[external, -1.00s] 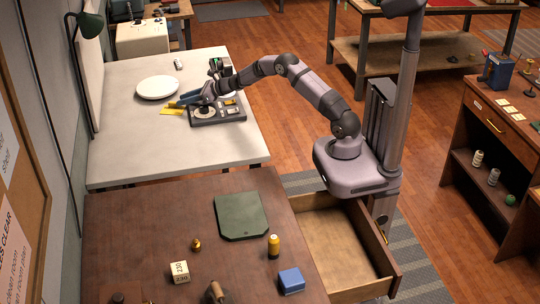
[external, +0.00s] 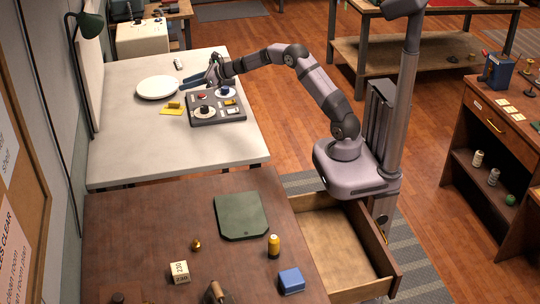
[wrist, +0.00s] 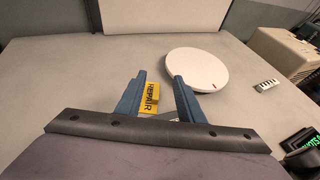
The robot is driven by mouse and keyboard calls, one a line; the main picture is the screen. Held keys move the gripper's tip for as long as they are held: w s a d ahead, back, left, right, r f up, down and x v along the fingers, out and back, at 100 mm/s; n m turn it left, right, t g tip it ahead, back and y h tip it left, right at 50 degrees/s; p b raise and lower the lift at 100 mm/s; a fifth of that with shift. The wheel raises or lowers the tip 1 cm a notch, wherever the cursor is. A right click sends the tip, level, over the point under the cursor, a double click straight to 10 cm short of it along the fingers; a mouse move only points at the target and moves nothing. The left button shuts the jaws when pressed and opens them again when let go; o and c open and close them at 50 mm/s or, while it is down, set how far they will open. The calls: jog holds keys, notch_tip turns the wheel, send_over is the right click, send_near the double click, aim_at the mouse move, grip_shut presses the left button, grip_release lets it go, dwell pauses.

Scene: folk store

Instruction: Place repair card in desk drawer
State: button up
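The yellow repair card (external: 172,109) lies on the white table, left of a dark control panel, with a small raised yellow part on it. In the wrist view the card (wrist: 150,98) reads "REPAIR" and shows between and beyond my fingers. My gripper (external: 190,82) is open and empty, above the table behind the panel; its blue fingers (wrist: 158,80) are spread apart in the wrist view. The desk drawer (external: 345,254) is pulled out from the brown desk, and its visible inside is empty.
The dark panel (external: 217,117) with knobs sits right of the card. A white round plate (external: 157,87) lies behind the card. The brown desk (external: 140,230) holds a green mat (external: 241,214), a yellow spool (external: 273,246) and a blue box (external: 291,281).

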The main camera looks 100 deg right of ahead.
jog(key=f, duration=0.1)
jog(key=f+n, duration=0.1)
jog(key=f+g, duration=0.1)
jog(key=f, duration=0.1)
jog(key=shift+w+a+y, duration=0.25)
jog(key=shift+w+y, duration=0.05)
jog(key=shift+y, duration=0.1)
jog(key=shift+s+f+n, duration=0.15)
jog(key=shift+f+n, duration=0.15)
jog(key=shift+s+d+f+g, duration=0.15)
jog(key=shift+g, duration=0.25)
jog(key=shift+s+d+f+m+g, duration=0.2)
jog(key=shift+s+f+m+g, duration=0.1)
jog(key=shift+s+f+m, duration=0.1)
jog(key=shift+m, duration=0.5)
jog(key=shift+p+x, duration=0.55)
jog(key=shift+x, duration=0.55)
jog(key=shift+r, duration=0.15)
jog(key=shift+w, duration=0.1)
